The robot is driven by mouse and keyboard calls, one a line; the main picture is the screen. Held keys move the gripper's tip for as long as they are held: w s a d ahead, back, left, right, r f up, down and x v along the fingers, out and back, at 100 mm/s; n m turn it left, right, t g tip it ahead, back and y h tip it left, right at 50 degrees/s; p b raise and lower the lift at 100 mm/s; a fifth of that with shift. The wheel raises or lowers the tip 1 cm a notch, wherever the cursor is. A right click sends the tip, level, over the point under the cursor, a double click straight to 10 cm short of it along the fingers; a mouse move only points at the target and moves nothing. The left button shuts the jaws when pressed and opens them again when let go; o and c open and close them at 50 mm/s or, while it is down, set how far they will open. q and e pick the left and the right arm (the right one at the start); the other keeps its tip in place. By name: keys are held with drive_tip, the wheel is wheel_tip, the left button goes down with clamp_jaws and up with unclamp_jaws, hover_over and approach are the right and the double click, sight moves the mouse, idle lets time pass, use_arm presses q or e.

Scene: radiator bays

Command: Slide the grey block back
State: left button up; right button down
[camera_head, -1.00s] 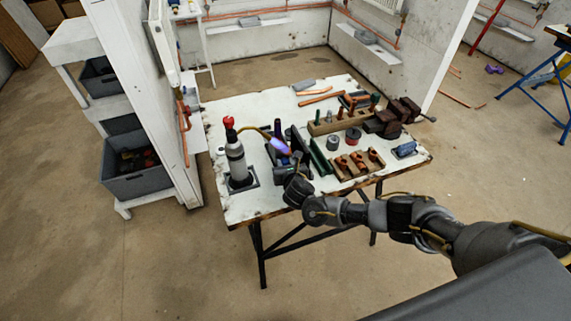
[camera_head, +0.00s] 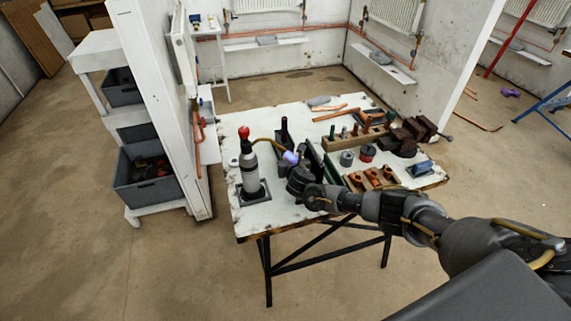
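Several grey blocks show, and I cannot tell for certain which one is meant. One flat grey block (camera_head: 319,101) lies at the far end of the worktable (camera_head: 285,118). Another grey block (camera_head: 267,40) lies on the back wall ledge, and a third (camera_head: 378,57) lies on the right wall ledge. My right gripper (camera_head: 297,176) is over the near part of the table, beside the dark holder, well apart from all of these blocks. Its fingers are dark and too small to read. My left gripper is not in view.
A grey bottle with a red top (camera_head: 249,168) and brass tube stands left of my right gripper. Copper fittings in a wooden block (camera_head: 371,179) and a dark vise (camera_head: 412,135) are to the right. A white partition (camera_head: 160,100) stands left of the table.

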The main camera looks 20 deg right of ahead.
drive_tip(key=shift+w+r, duration=0.15)
drive_tip(key=shift+r, duration=0.05)
drive_tip(key=c, duration=1.1)
unclamp_jaws()
drive_tip(key=shift+c, duration=0.2)
drive_tip(key=shift+f, duration=0.1)
drive_tip(key=shift+a, duration=0.1)
drive_tip(key=shift+s+a, duration=0.1)
drive_tip(key=shift+s, duration=0.4)
drive_tip(key=v, duration=1)
drive_tip(key=shift+w, duration=0.15)
